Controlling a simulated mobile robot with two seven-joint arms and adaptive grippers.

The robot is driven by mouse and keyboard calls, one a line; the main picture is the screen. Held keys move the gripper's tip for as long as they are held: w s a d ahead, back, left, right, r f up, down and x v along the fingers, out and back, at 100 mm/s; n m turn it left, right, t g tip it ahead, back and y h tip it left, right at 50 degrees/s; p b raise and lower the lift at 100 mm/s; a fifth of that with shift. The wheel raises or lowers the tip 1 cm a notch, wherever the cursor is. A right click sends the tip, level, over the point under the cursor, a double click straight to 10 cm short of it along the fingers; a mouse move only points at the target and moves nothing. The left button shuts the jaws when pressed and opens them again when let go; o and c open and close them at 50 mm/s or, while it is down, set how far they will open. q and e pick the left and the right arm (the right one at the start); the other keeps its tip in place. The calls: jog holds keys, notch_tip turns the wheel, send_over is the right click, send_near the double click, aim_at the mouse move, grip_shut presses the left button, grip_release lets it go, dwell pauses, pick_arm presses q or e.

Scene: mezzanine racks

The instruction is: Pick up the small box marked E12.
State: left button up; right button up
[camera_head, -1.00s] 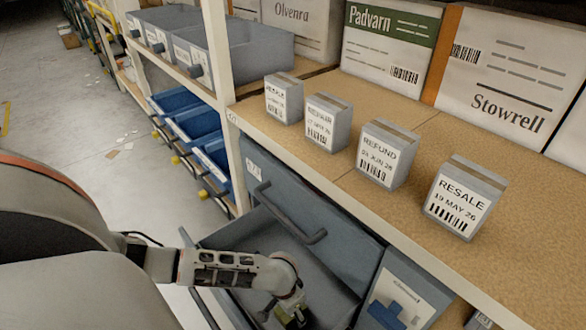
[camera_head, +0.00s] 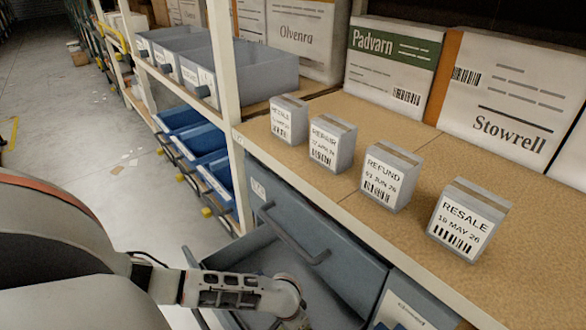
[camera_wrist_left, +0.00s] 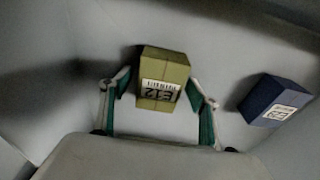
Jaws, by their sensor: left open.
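The small box marked E12 (camera_wrist_left: 162,78) is olive-yellow with a white label and shows in the left wrist view, inside a grey drawer. My left gripper (camera_wrist_left: 158,105) is open, with one finger on each side of the box's near part. I cannot tell whether the fingers touch it. In the head view my left arm reaches down into the open grey drawer (camera_head: 225,258); its gripper is cut off by the lower edge there. The E12 box is not visible in the head view. My right gripper is not in view.
A dark blue box (camera_wrist_left: 274,100) with a white label lies right of my left gripper in the drawer. On the shelf above stand several grey boxes, among them the RESALE box (camera_head: 467,220). A closed blue-grey drawer front (camera_head: 330,245) is beside my arm.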

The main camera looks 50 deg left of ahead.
pick_arm(q)
jog(key=c, duration=1.2)
